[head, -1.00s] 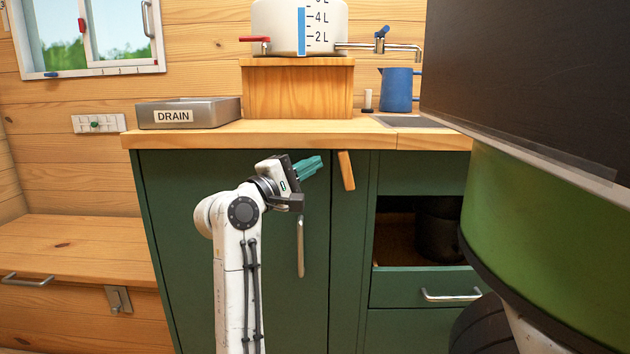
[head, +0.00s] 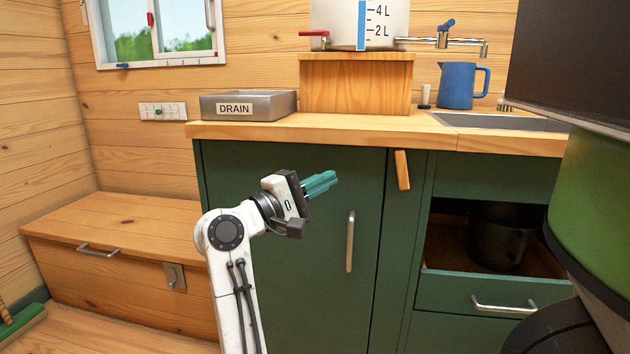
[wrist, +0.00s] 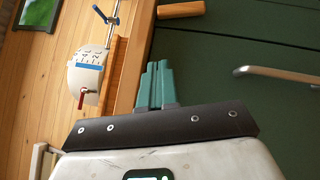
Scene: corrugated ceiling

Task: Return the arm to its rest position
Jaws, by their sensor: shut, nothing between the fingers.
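My white arm rises from the lower middle of the head view, bent at the elbow. My gripper (head: 322,184) points up and to the right, in front of the green cabinet door (head: 290,270) and below the counter edge. Its teal fingers are together with nothing between them. In the wrist view, the fingers of my gripper (wrist: 157,85) also lie side by side, with the green cabinet front beyond. I cannot tell the exact gap between the fingers and the cabinet.
The wooden counter (head: 300,130) bears a DRAIN tray (head: 250,106), a water tank (head: 340,25) on a wooden box and a blue jug (head: 460,86). A dark pot (head: 500,240) sits in an open compartment.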

